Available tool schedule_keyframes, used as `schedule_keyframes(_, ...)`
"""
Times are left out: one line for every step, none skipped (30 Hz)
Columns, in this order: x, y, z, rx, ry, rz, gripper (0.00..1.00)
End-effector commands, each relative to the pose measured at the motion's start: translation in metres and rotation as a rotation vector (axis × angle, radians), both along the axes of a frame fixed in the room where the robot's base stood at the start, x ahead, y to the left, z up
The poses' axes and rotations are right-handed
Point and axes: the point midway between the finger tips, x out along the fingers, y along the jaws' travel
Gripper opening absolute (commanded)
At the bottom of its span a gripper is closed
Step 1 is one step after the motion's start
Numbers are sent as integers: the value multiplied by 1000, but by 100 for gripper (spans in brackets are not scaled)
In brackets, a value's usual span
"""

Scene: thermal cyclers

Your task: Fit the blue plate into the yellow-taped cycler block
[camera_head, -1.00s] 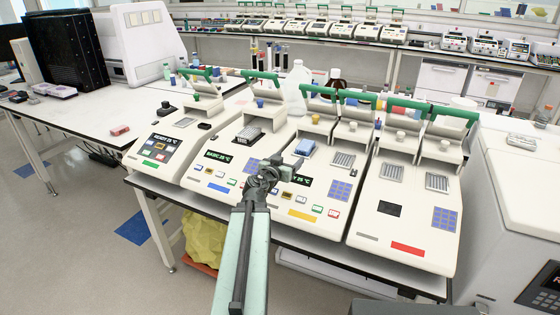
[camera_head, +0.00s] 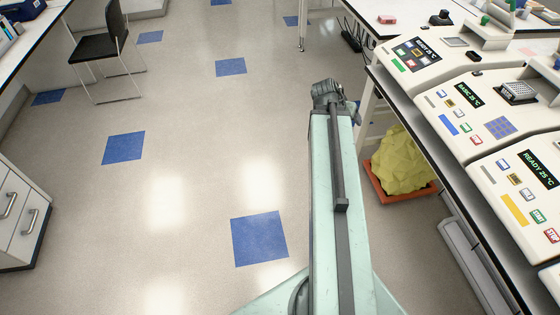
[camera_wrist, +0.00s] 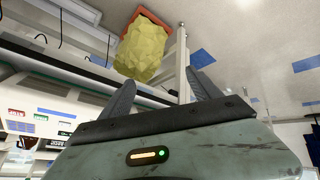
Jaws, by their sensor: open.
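The yellow-taped cycler (camera_head: 515,209) is at the right edge of the head view, on the bench. Only its front panel and display show; its block is out of frame. I do not clearly see the blue plate in either current view. My gripper (camera_head: 328,92) is over the open floor, left of the bench. In the wrist view its two fingers (camera_wrist: 160,88) are spread apart with nothing visible between them.
A blue-taped cycler (camera_head: 448,124), with a plate on its block, and a green-taped cycler (camera_head: 396,64) stand farther along the bench. A yellow bag (camera_head: 403,160) sits in a red tray (camera_head: 383,196) under the bench. A chair (camera_head: 105,45) is far left. Wide floor is clear.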

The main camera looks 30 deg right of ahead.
Motion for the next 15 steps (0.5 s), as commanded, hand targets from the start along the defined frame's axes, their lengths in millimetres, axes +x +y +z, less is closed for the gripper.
schedule_keyframes(29,53,-10,66,41,106,72)
schedule_keyframes(42,86,-16,108,71,171,72)
schedule_keyframes(56,130,-24,165,114,262,72)
schedule_keyframes(64,164,-29,207,145,331,72)
schedule_keyframes(71,198,-33,247,177,402,72)
schedule_keyframes(76,241,-38,298,221,496,72)
schedule_keyframes(78,272,-41,333,251,562,72)
schedule_keyframes(78,301,-44,366,281,625,72)
schedule_keyframes(77,335,-46,405,319,705,72)
schedule_keyframes(75,358,-47,430,343,758,72)
schedule_keyframes(72,378,-48,453,365,805,72)
schedule_keyframes(68,399,-49,478,391,858,72)
schedule_keyframes(65,412,-49,492,406,890,72)
schedule_keyframes(63,427,-49,504,417,912,72)
schedule_keyframes(60,439,-49,516,428,935,72)
